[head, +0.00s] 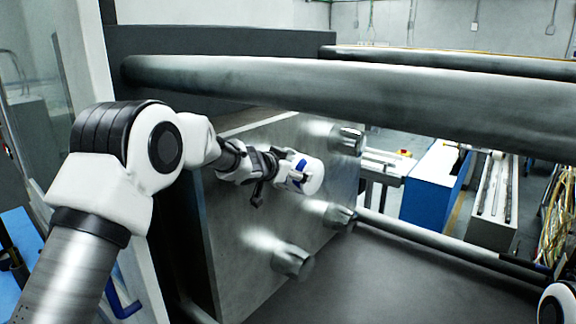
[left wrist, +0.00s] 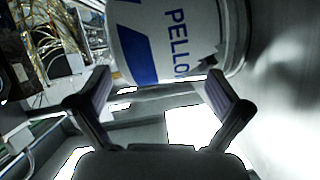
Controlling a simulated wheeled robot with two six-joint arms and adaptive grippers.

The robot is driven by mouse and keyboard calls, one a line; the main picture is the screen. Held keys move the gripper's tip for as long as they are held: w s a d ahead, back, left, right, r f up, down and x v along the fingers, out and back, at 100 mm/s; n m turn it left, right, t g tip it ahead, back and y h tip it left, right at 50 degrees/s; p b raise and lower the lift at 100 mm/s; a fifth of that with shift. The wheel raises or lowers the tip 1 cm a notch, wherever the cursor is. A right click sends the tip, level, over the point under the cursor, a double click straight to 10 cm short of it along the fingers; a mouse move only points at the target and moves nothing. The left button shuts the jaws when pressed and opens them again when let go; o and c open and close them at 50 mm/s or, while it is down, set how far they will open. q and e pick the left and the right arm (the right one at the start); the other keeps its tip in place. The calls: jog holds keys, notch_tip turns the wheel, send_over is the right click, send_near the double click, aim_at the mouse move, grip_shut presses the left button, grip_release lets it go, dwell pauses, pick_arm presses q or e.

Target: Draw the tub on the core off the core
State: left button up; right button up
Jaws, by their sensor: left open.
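The tub (head: 313,178) is white with a blue label and lies sideways against the upright grey metal plate (head: 232,245). Its lettered wall fills the top of the left wrist view (left wrist: 190,35). The core under the tub is hidden by it. My left gripper (head: 284,174) is at the tub, with the near parts of the tub partly behind its fingers. In the left wrist view its two fingers (left wrist: 158,78) are spread, with their tips close to the tub's wall; I cannot tell whether they touch it. My right gripper is out of view.
Bare round metal cores (head: 292,260) stick out of the plate around the tub. A thick grey bar (head: 330,88) runs across above my left gripper, and a thinner bar (head: 430,237) runs lower right. Open space lies right of the tub. Blue machine cabinets (head: 433,180) stand beyond.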

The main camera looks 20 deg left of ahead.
pick_arm(q)
jog(key=shift+s+r, duration=0.2)
jog(key=shift+s, duration=0.1)
jog(key=shift+s+r, duration=0.1)
jog(key=shift+s, duration=0.05)
jog(key=c, duration=1.2)
jog(key=shift+s+r, duration=0.2)
jog(key=shift+s, duration=0.05)
grip_shut()
jog(key=shift+w+f, duration=0.15)
jog(key=shift+w, duration=0.05)
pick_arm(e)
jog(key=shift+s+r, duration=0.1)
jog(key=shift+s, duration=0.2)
pick_arm(q)
jog(key=shift+d, duration=0.15)
